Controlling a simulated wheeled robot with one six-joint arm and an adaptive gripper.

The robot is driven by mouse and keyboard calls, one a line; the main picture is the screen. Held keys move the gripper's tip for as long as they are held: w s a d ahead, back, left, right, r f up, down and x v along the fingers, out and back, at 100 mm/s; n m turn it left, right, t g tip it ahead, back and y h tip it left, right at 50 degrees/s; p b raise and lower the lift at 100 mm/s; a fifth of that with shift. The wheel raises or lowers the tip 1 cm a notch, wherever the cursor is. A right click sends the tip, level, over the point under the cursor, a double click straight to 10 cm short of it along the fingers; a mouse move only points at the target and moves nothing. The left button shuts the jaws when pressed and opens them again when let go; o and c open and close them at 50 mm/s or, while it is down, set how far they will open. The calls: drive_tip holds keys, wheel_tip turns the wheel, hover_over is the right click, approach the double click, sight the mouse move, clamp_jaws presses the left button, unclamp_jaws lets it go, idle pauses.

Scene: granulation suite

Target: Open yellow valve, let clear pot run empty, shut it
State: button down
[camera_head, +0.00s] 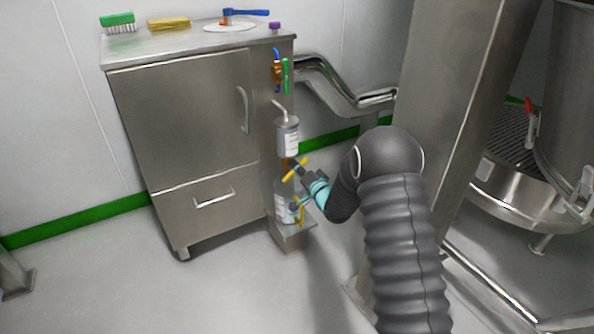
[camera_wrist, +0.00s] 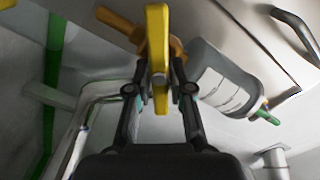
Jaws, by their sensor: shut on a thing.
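The clear pot (camera_head: 288,137), with a white label, hangs on the cabinet's right side; it also shows in the wrist view (camera_wrist: 222,75). Its liquid level cannot be made out. Below it is a brass valve body (camera_wrist: 177,48) with a yellow handle (camera_head: 288,175), also in the wrist view (camera_wrist: 157,30). The handle appears to lie across the line of the brass pipe. My gripper (camera_wrist: 159,92) is shut on the yellow handle, a finger on each side; in the head view its tips (camera_head: 300,172) partly cover the valve.
A labelled bottle (camera_head: 283,207) stands below the valve on a small ledge (camera_head: 291,236). A green-handled valve (camera_head: 285,76) sits above the pot. The steel cabinet (camera_head: 185,120) is left, a thick steel column (camera_head: 440,120) right.

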drive_tip(key=m, duration=0.3)
drive_tip(key=shift+w+d+f+m, duration=0.1)
drive_tip(key=shift+f+m, duration=0.05)
drive_tip(key=shift+m, duration=0.15)
drive_tip(key=shift+f+m, duration=0.15)
drive_tip(key=shift+m, duration=1.55)
drive_tip(key=c, duration=1)
unclamp_jaws()
drive_tip(key=shift+c, duration=0.2)
drive_tip(key=v, duration=1.2)
